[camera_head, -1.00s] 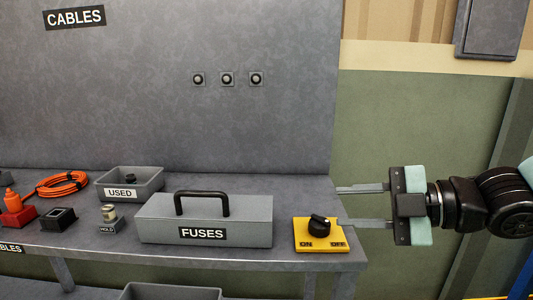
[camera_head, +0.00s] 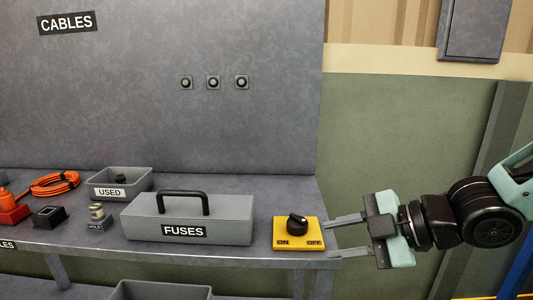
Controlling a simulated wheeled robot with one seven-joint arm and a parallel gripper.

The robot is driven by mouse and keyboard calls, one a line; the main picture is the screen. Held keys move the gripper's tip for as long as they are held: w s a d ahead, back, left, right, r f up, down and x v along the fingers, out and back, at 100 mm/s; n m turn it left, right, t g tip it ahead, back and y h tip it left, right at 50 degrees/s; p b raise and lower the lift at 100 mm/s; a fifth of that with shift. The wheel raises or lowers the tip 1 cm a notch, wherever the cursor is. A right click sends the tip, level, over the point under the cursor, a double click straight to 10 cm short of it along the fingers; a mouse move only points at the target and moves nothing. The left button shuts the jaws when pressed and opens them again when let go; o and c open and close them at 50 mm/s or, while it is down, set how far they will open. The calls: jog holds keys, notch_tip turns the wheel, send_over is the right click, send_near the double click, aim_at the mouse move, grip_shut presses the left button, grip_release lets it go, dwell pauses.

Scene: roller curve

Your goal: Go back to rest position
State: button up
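My gripper (camera_head: 331,238) is at the right end of the bench, its two grey fingers spread apart and pointing left. It is open with nothing between the fingers. The fingertips are close to the right side of the yellow switch box (camera_head: 300,240), whose black knob (camera_head: 297,223) sits above the words ON and OFF. From this view I cannot tell whether the fingers touch the box or the bench edge.
A grey bin (camera_head: 160,291) is below. The area before the green wall (camera_head: 400,130) is clear.

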jog(key=s+d+f+m+g+h+p, duration=0.2)
jog(key=s+f+m+h+p, duration=0.15)
jog(key=f+m+h, duration=0.3)
jog(key=s+r+m+g+h+p, duration=0.2)
jog(key=s+r+m, duration=0.6)
jog(key=s, duration=0.6)
jog(key=shift+a+r+g+h, duration=0.2)
jog(key=shift+g+h, duration=0.4)
jog(key=shift+h, duration=0.35)
